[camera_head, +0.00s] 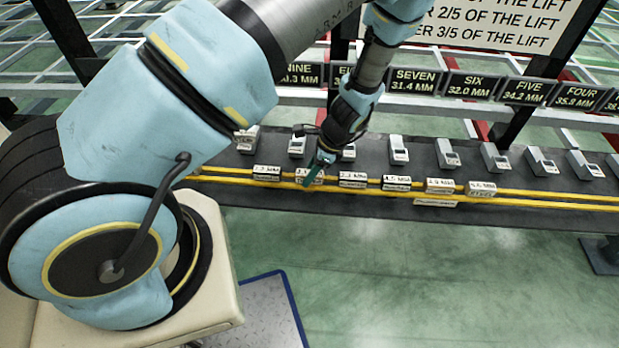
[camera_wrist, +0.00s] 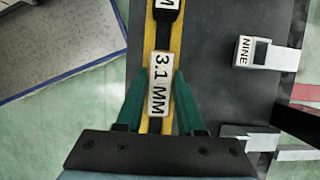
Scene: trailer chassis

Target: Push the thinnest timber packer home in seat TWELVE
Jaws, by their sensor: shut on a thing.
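The 3.1 MM packer (camera_wrist: 158,84) lies on the yellow rails in the wrist view, between the green fingers of my gripper (camera_wrist: 159,78), which is shut on it. In the head view my gripper (camera_head: 316,170) points down at the row of packers, partly covering this packer (camera_head: 310,179). Other labelled packers sit along the rails, among them ones at the left (camera_head: 266,173), middle (camera_head: 397,183) and right (camera_head: 481,188); their small labels are hard to read. Seat TWELVE and its sign are not in view.
Grey seat blocks stand behind the rails, below signs such as SEVEN (camera_head: 414,81) and FOUR (camera_head: 581,95). The block marked NINE (camera_wrist: 268,54) shows in the wrist view. My arm hides the left part of the row.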

